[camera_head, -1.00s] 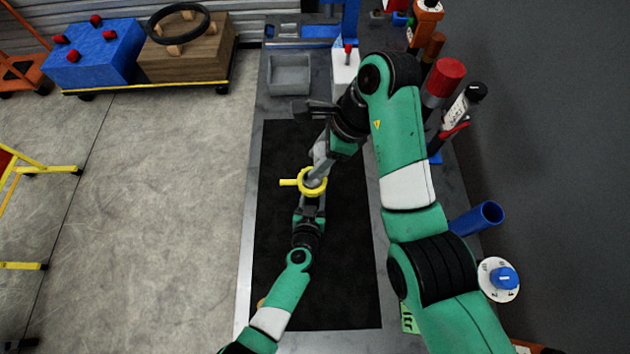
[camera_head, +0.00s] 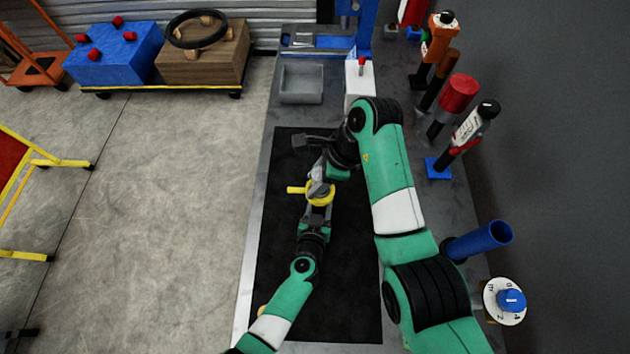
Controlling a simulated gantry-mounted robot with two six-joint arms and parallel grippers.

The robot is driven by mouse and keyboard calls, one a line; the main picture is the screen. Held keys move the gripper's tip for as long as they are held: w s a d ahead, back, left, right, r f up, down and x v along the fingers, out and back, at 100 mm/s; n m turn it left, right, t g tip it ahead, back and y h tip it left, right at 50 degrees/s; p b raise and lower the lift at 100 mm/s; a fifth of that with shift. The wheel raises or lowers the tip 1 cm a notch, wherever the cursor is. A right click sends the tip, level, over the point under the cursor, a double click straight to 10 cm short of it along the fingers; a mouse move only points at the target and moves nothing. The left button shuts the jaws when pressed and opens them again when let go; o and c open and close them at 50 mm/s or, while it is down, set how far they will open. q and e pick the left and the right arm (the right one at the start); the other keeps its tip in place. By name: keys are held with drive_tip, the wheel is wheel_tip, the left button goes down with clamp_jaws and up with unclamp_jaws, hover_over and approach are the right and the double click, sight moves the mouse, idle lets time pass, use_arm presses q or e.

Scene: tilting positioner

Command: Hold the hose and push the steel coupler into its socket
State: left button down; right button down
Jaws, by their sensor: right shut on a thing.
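A yellow ring with a short side handle (camera_head: 298,190) is over the black mat, at the tip of my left arm. A grey metal piece (camera_head: 316,188), which looks like the steel coupler, sits at the ring's opening. Whether it is seated inside cannot be told. My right gripper (camera_head: 322,178) comes down from above and is shut on this piece, close to the ring. My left gripper (camera_head: 318,208) is just below the ring; its fingers are too small and covered to read. I cannot make out the hose or the socket clearly.
The black mat (camera_head: 275,250) lies on a grey bench, with a grey tray (camera_head: 302,84) and white block (camera_head: 360,80) behind. Several bottles and tools, including a red-capped cylinder (camera_head: 458,95), a blue tube (camera_head: 480,241) and a dial (camera_head: 505,301), line the right side.

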drive_tip(key=shift+d+f, duration=0.1)
drive_tip(key=shift+f, duration=0.65)
drive_tip(key=c, duration=0.6)
unclamp_jaws()
use_arm(q)
drive_tip(key=shift+w+a, duration=0.1)
use_arm(e)
drive_tip(key=shift+o, duration=1.2)
drive_tip(key=shift+s+f, duration=0.1)
drive_tip(key=shift+f, duration=0.05)
drive_tip(key=v, duration=0.8)
drive_tip(key=shift+a, duration=0.2)
